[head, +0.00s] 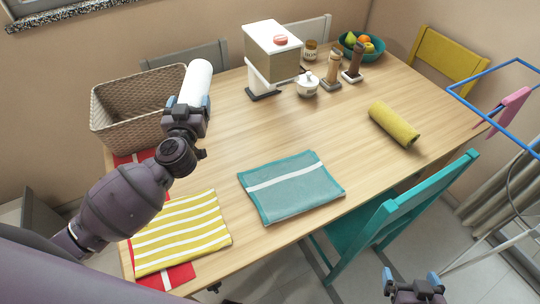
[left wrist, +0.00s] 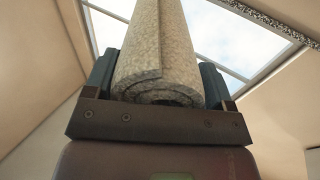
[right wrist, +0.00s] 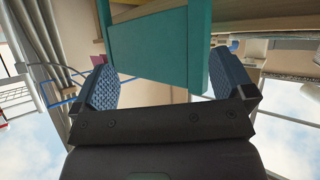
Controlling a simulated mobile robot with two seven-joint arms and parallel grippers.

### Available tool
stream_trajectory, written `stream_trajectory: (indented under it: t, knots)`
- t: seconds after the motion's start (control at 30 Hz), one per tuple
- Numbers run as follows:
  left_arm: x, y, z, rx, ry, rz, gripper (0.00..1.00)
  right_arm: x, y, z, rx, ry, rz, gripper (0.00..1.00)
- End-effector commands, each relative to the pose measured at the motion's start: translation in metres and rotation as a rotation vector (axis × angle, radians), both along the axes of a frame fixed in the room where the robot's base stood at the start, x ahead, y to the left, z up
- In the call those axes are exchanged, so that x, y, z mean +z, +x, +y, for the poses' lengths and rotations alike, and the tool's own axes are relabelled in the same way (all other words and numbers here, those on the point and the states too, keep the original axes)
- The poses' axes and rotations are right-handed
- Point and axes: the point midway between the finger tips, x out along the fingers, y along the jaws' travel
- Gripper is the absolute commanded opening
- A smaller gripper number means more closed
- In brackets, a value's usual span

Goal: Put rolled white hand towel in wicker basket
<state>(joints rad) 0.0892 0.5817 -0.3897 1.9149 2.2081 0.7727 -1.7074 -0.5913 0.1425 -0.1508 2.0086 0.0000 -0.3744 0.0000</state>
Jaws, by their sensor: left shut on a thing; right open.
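The rolled white hand towel (head: 197,80) is gripped at its lower end by my left gripper (head: 187,106). It stands up from the jaws, slightly tilted. In the left wrist view the rolled towel (left wrist: 158,50) sits between both fingers, its spiral end towards the camera. The wicker basket (head: 112,116) stands at the back left of the table. In the head view the towel and gripper overlap the basket's right side; I cannot tell how high above it they are. My right gripper (head: 412,284) is open and empty, low in front of the table; its fingers show in the right wrist view (right wrist: 168,85).
A folded teal towel (head: 290,187) and a striped yellow towel (head: 182,232) lie on the wooden table (head: 240,130). A rolled yellow towel (head: 394,125), a dispenser (head: 272,50) and a fruit bowl (head: 372,52) are further right. A teal chair (head: 400,217) stands near my right gripper.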

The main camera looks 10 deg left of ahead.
Motion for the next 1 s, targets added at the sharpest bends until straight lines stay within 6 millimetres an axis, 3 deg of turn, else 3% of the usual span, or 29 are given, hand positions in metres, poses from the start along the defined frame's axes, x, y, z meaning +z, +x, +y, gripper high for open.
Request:
stream_trajectory:
  t: [0.03,0.3,0.5,0.7,1.0]
  knots:
    - [0.014,0.013,0.021,0.044,0.0,-0.005,0.48,0.015,0.002,0.0,-0.001,-0.001,-0.011,1.0]
    - [0.028,0.054,0.14,0.269,-0.003,0.001,0.48,0.046,-0.001,-0.003,-0.003,-0.002,-0.01,1.0]
    - [0.024,0.061,0.201,0.384,-0.002,0.004,0.48,0.053,-0.009,-0.005,-0.008,-0.005,0.011,1.0]
    - [0.018,0.061,0.223,0.426,-0.001,0.001,0.48,0.057,-0.009,-0.005,-0.008,-0.005,0.01,1.0]
    - [0.002,0.061,0.225,0.43,0.0,-0.001,0.48,0.038,-0.004,-0.003,-0.008,0.0,0.001,1.0]
